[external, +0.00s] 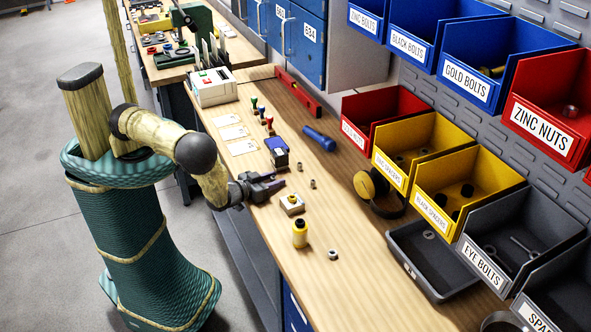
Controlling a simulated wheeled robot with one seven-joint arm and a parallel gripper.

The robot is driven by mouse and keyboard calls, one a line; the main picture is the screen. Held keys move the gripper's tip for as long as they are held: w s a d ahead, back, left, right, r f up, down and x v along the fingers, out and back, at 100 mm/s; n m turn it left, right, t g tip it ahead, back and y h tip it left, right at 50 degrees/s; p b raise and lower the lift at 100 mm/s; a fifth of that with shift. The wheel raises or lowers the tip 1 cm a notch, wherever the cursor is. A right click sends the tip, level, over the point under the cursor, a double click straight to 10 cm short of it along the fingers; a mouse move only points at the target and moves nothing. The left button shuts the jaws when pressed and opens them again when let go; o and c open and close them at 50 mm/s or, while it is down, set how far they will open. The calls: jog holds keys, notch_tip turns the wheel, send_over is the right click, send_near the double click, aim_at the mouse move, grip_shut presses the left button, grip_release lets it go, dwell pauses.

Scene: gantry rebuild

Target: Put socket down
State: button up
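My gripper (275,181) is over the near edge of the wooden bench, pointing right. Its dark fingers are small in this view, and I cannot tell whether they are open or shut, or whether anything is between them. Two small grey metal pieces, possibly sockets, stand on the bench just right of my fingertips: one farther back (299,167) and one nearer (312,184). Another small metal piece, like a nut (333,254), lies apart toward the front. I cannot tell which piece is the socket.
A small pale block (291,204) and a yellow bottle with a dark cap (300,234) stand in front of my gripper. A blue-topped stamp (278,152) is just behind. A blue flashlight (319,138), yellow earmuffs (372,187) and a grey tray (403,267) lie farther right. Bare bench (345,215) lies between.

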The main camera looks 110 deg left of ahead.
jog(key=shift+r, duration=0.1)
jog(key=shift+r, duration=0.15)
jog(key=b+v, duration=0.1)
jog(key=v, duration=0.4)
jog(key=b+v, duration=0.2)
jog(key=v, duration=0.4)
jog(key=shift+d+f, duration=0.1)
jog(key=shift+f, duration=0.15)
jog(key=shift+s+d+r, duration=0.15)
jog(key=shift+s+d, duration=0.15)
jog(key=shift+d, duration=0.05)
jog(key=shift+o, duration=0.4)
